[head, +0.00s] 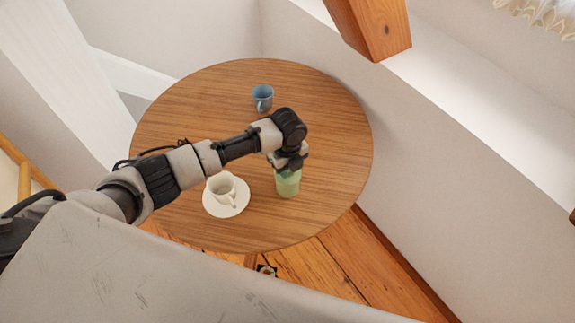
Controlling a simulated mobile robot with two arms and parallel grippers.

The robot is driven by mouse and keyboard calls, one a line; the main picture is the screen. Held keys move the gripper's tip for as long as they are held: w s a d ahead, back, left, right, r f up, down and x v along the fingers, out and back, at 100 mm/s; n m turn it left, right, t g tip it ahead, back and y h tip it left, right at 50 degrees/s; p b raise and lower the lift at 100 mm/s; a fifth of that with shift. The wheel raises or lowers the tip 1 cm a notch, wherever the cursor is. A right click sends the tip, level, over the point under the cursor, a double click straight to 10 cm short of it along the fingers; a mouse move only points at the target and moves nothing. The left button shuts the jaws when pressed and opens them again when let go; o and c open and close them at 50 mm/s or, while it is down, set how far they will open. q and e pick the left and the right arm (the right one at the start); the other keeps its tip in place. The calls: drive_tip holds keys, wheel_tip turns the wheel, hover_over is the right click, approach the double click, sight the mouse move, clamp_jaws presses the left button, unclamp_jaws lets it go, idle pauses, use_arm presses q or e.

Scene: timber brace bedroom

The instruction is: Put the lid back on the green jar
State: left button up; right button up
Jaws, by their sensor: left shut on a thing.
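The green jar (288,187) stands upright on the round wooden table (190,105), right of its middle. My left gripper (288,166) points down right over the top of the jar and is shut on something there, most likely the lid. The jaws and wrist hide the lid and the jar's mouth. I cannot tell whether the lid touches the rim or is just above it. No lid lies loose on the visible tabletop. My right gripper is not in view.
A white cup (222,186) on a white saucer (239,207) stands left of the jar, below my left forearm. A blue mug (262,96) stands at the back. A timber brace (370,27) slants in at the top. The table's right side is clear.

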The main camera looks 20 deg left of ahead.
use_arm(q)
drive_tip(key=o, duration=1.5)
drive_tip(key=shift+r+p, duration=3.55)
drive_tip(key=shift+f, duration=0.1)
clamp_jaws()
